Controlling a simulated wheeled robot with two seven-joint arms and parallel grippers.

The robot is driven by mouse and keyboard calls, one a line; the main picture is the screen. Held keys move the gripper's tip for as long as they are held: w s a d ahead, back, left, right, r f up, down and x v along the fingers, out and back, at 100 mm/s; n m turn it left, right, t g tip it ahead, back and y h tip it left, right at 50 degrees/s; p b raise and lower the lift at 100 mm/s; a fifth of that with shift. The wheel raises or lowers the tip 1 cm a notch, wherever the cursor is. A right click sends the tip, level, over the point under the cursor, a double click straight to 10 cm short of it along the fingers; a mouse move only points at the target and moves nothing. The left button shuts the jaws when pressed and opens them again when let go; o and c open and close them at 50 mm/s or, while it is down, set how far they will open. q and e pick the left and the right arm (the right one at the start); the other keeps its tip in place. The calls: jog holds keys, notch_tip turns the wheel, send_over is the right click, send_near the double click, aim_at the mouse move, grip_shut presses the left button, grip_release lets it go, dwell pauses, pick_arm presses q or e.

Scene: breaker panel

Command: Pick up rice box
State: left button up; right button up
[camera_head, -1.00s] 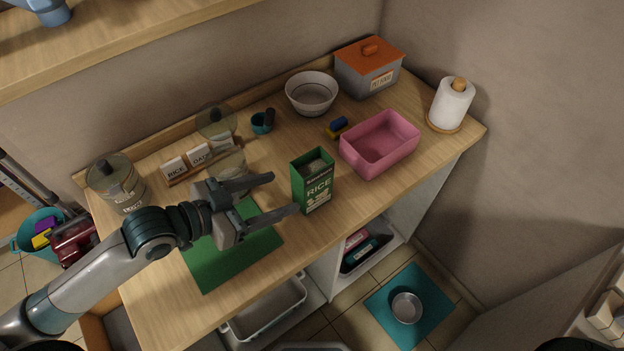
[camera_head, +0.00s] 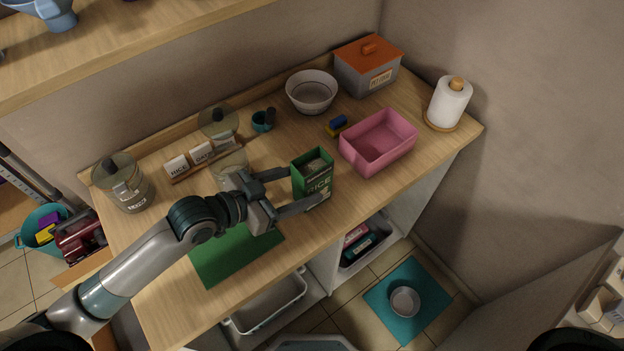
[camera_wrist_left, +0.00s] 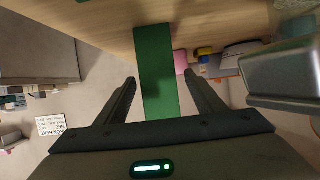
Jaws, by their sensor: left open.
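The green rice box (camera_head: 313,178) stands upright on the wooden counter, near its front edge. My left gripper (camera_head: 303,188) is open, with its two fingers reaching to either side of the box. In the left wrist view, the box's narrow green side (camera_wrist_left: 156,75) lies between the open fingers (camera_wrist_left: 160,92), with a visible gap on each side. The lower front of the box is partly hidden by a finger in the head view. My right gripper does not show.
A pink bin (camera_head: 378,143) stands right of the box, with a blue and yellow sponge (camera_head: 337,126) behind. A green mat (camera_head: 236,254) lies below my left gripper. Glass jars, including one at the left (camera_head: 122,184), and a small label rack (camera_head: 204,160) stand behind the arm.

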pick_arm(q)
jog(key=p+x, duration=0.1)
jog(key=x, duration=0.2)
jog(key=shift+s, duration=0.1)
jog(key=shift+w+d+f+p, duration=0.35)
jog(key=shift+d+f+p, duration=0.05)
jog(key=shift+d+f, duration=0.1)
jog(key=shift+r, duration=0.1)
jog(key=c, duration=1.4)
jog(key=shift+r, duration=0.15)
